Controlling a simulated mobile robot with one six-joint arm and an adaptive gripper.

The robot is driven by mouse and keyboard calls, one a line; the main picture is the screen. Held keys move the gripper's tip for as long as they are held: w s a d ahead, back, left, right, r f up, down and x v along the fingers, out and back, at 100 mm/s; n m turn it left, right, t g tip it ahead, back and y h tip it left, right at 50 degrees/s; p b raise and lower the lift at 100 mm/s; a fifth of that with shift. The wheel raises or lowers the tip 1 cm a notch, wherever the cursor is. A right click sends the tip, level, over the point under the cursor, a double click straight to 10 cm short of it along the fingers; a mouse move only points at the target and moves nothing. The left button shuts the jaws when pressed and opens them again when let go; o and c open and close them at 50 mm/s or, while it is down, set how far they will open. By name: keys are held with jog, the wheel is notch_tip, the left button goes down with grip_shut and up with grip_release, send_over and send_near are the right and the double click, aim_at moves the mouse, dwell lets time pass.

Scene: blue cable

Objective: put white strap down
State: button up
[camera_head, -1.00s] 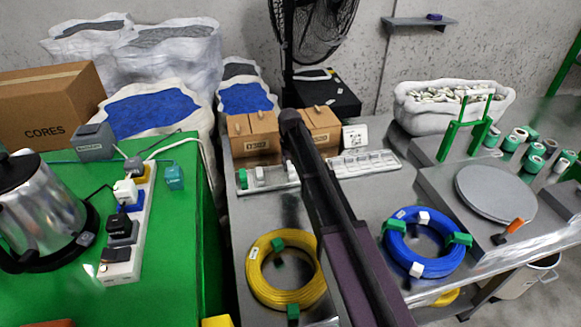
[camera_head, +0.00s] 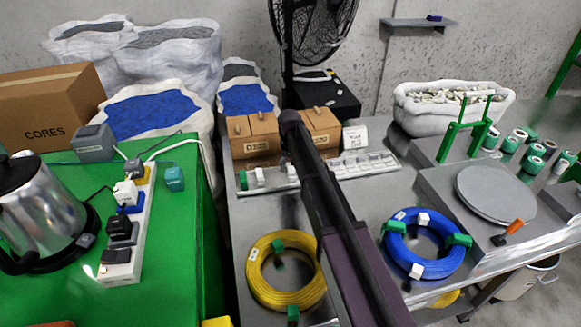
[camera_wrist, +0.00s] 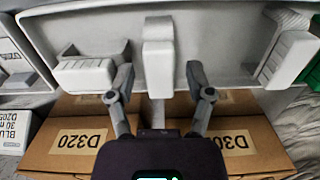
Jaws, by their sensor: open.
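In the wrist view a white strap (camera_wrist: 158,58) lies in the middle of a pale tray (camera_wrist: 220,22), at its near wall. My gripper (camera_wrist: 160,80) is open, with one fingertip on each side of the strap's near end. A gap shows on both sides, so the fingers are not closed on it. More white straps lie in the tray to the left (camera_wrist: 85,73) and to the right (camera_wrist: 292,58). In the head view the tray (camera_head: 395,166) is partly covered by my arm, and my fingers are hidden there.
Cardboard boxes (camera_head: 254,137) stand right behind the tray. A yellow cable coil (camera_head: 256,287) and a blue cable coil (camera_head: 436,268) lie on the metal table in front. A round grey plate (camera_head: 495,193) and a green stand (camera_head: 458,133) are to the right.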

aim_at(290, 166)
notch_tip(290, 166, up, 12)
jog(key=p, duration=1.1)
jog(key=shift+w+p, duration=0.2)
jog(key=shift+p, duration=0.1)
jog(key=shift+a, duration=0.1)
dwell(0.3)
jog(key=s+d+m, duration=0.1)
jog(key=s+d, duration=1)
jog(key=s, duration=0.2)
jog(key=s+d+m, duration=0.2)
jog(key=s+d, duration=0.8)
jog(key=s, duration=0.4)
jog(key=shift+d, duration=0.35)
jog(key=shift+f, duration=0.1)
jog(key=shift+c, duration=0.2)
